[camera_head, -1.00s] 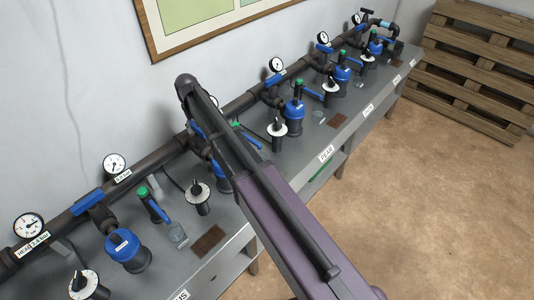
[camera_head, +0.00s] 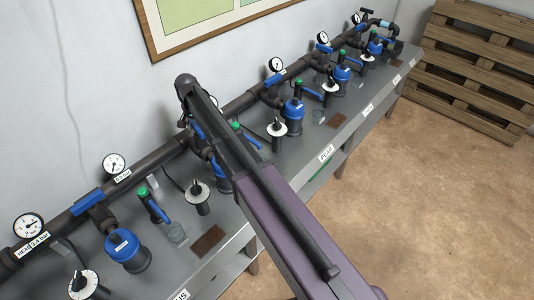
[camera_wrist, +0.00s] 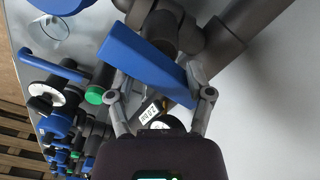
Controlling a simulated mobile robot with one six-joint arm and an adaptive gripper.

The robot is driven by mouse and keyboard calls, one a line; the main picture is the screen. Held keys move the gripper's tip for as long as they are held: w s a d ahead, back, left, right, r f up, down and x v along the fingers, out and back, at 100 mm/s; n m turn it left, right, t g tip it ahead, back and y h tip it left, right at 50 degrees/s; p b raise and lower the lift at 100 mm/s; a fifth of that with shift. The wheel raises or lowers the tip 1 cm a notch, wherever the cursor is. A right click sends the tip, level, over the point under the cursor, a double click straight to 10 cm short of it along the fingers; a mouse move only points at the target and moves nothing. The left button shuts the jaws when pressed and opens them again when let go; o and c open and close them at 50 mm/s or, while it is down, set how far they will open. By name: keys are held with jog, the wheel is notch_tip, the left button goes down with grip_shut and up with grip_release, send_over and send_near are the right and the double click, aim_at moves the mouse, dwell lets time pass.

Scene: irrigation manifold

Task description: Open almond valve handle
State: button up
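A long blue valve handle (camera_wrist: 145,65) crosses the wrist view on a dark pipe fitting. No almond label is readable, so I cannot tell from lettering that it is the almond valve. My gripper (camera_wrist: 160,95) is open, with one finger on each side of the handle's end part. I cannot tell whether either finger touches it. In the head view my arm hides most of this station; part of a blue handle (camera_head: 197,129) shows beside my arm's end.
A grey bench (camera_head: 225,240) carries the manifold pipe (camera_head: 150,163), with gauges, dials, green-capped valves and blue filters on both sides of my arm. A "PEAR" label (camera_head: 326,153) is on the bench edge. Pallets (camera_head: 470,70) stand at right; the floor (camera_head: 430,210) is clear.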

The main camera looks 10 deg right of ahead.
aim_at(196, 126)
jog(key=shift+m, duration=0.6)
notch_tip(196, 126, up, 14)
jog(key=p, duration=1.4)
jog(key=s+d+f+n+b, duration=0.2)
jog(key=s+d+f+b, duration=0.2)
jog(key=s+d, duration=0.6)
jog(key=s+d+f+n+b, duration=0.3)
jog(key=s+d+f+b, duration=0.2)
jog(key=s+d, duration=0.6)
jog(key=shift+s+d+f, duration=0.2)
jog(key=shift+s, duration=1.2)
jog(key=shift+s, duration=0.1)
jog(key=shift+s+d+f+n+b, duration=0.1)
jog(key=shift+s+d+n+b, duration=0.15)
jog(key=shift+s, duration=0.4)
jog(key=shift+s+d+n+b, duration=0.1)
jog(key=shift+s+d, duration=0.25)
jog(key=shift+s, duration=0.3)
jog(key=shift+w, duration=0.1)
jog(key=shift+c, duration=0.6)
